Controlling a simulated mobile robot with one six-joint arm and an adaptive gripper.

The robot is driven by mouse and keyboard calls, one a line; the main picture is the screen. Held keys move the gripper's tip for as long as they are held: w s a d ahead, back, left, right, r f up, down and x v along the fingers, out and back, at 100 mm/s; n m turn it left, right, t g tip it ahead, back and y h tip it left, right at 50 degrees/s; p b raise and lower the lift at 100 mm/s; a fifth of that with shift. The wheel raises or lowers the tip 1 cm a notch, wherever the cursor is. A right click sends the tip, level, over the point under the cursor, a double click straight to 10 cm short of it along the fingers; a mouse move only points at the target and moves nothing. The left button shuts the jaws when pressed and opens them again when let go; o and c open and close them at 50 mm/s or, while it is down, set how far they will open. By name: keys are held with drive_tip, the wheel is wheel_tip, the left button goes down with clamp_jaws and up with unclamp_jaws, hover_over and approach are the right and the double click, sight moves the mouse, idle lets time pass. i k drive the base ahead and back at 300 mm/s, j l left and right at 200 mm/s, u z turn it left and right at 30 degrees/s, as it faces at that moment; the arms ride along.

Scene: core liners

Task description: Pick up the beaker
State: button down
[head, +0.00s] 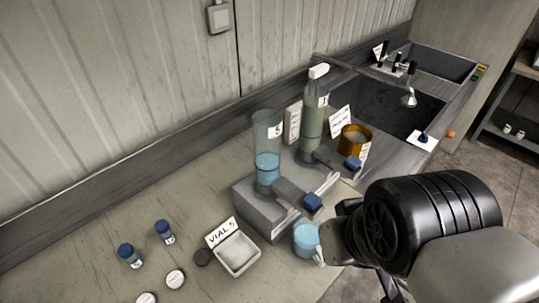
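A small beaker (305,238) with light blue liquid is at the front edge of the grey raised block, low in the middle of the head view. My gripper (322,244) comes in from the right, with its fingers right at the beaker's right side. Part of a finger overlaps the beaker's right edge. The far finger and the gap between the fingers are hidden, so I cannot tell whether the gripper is closed on the beaker. The beaker looks upright. Its base is hard to make out.
A tall clear cylinder labelled 5 (267,150) and a green bottle labelled 1 (312,125) stand on the block (262,222) behind the beaker. An amber container (355,138), a sink (385,108), a white tray (237,254) and blue-capped vials (164,230) are nearby.

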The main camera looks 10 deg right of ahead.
sight(305, 245)
drive_tip(key=i+l+z, duration=0.4)
drive_tip(key=l, duration=0.2)
drive_tip(key=i+l+z, duration=0.4)
drive_tip(key=l, duration=0.15)
drive_tip(key=k+j+u, duration=0.2)
drive_tip(key=k+j, duration=0.15)
drive_tip(key=k+j+u, duration=0.15)
drive_tip(key=k+j, duration=0.15)
drive_tip(key=k+j+u, duration=0.2)
drive_tip(key=j, duration=0.3)
drive_tip(key=k+j+u, duration=0.2)
drive_tip(key=k+j, duration=0.15)
drive_tip(key=j, duration=0.15)
